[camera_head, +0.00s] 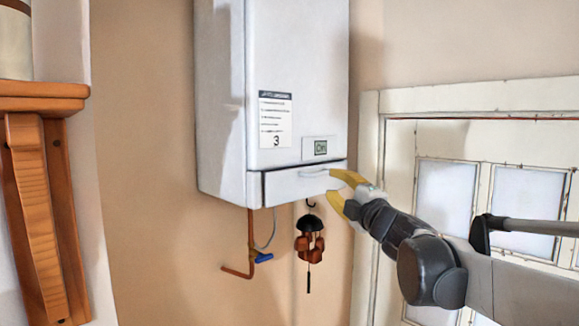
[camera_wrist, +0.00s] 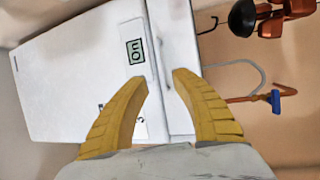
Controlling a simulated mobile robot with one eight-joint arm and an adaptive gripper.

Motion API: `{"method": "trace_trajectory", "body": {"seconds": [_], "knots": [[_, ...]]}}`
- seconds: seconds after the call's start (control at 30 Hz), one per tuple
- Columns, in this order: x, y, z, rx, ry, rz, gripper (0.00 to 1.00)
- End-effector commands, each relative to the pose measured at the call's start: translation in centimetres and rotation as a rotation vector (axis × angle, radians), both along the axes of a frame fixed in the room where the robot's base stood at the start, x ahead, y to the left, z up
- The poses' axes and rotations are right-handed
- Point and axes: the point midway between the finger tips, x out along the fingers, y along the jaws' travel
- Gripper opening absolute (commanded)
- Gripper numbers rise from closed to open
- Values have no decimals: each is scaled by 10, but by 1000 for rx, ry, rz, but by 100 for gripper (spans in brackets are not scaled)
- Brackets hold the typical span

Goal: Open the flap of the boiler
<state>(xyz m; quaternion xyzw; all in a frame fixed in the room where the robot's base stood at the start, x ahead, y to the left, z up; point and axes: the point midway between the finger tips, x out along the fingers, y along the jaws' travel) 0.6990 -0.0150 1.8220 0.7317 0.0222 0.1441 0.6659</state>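The white boiler (camera_head: 300,75) hangs on the wall. Its flap (camera_head: 285,188) is the low panel along the bottom front, under a dark seam, and looks shut or nearly so. A pale handle (camera_head: 313,174) runs along the flap's upper part. My gripper (camera_head: 336,188) comes from the right, its yellow fingers apart at the flap's right end, the upper fingertip close to the handle. In the wrist view, the fingers of my gripper (camera_wrist: 160,76) are open with a gap between the tips, in front of the flap (camera_wrist: 178,30). I cannot tell whether they touch the handle.
A small display (camera_head: 320,148) reading "On" sits above the flap. A dark and brown wind chime (camera_head: 309,240) hangs just below the boiler. A copper pipe (camera_head: 250,240) with a blue valve (camera_head: 264,257) runs beneath. A white-framed window (camera_head: 500,180) stands at right.

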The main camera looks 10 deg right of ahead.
Motion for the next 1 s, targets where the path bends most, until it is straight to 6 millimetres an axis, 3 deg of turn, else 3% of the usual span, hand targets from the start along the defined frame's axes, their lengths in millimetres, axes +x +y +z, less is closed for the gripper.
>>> {"method": "trace_trajectory", "body": {"seconds": [0.2,0.4,0.8,0.9,1.0], "knots": [[44,10,11,3,1,1,31],[70,17,15,2,0,0,31],[79,18,15,3,1,0,31],[78,18,15,3,1,0,3],[78,18,15,3,1,0,0]]}}
